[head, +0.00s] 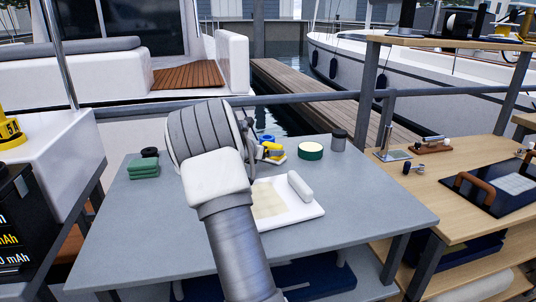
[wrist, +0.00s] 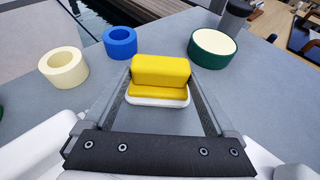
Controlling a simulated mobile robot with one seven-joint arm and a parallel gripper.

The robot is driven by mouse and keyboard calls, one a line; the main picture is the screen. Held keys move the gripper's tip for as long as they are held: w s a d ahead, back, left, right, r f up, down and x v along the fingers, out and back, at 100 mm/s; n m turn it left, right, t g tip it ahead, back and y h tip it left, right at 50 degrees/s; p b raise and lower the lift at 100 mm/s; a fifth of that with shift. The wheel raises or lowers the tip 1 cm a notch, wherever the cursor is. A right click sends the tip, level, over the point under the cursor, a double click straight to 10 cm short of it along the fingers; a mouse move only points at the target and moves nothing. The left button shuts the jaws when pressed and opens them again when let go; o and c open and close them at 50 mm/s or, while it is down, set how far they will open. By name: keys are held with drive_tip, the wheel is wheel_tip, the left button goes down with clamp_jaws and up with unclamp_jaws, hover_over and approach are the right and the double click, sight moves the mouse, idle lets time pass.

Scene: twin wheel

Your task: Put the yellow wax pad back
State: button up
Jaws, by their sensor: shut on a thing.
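The yellow wax pad (wrist: 160,70) is a yellow block over a wider yellow layer, with a white layer underneath. My gripper (wrist: 160,76) is shut on it, one finger at each side, in the wrist view. In the head view the yellow pad (head: 272,149) shows just right of my arm, over the far part of the grey table (head: 390,208). My arm hides most of the gripper there. I cannot tell whether the white underside touches the table or is slightly above it.
A blue ring (wrist: 120,42), a cream ring (wrist: 64,68) and a green round tin (wrist: 212,48) stand around the pad. A grey canister (head: 338,140) is at the back right. A white board (head: 305,213) with a roll lies nearer. Green pads (head: 143,170) lie left.

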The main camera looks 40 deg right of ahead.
drive_tip(key=shift+r, duration=0.1)
drive_tip(key=shift+f, duration=0.25)
drive_tip(key=o, duration=1.1)
drive_tip(key=shift+c, duration=0.2)
drive_tip(key=shift+r, duration=0.1)
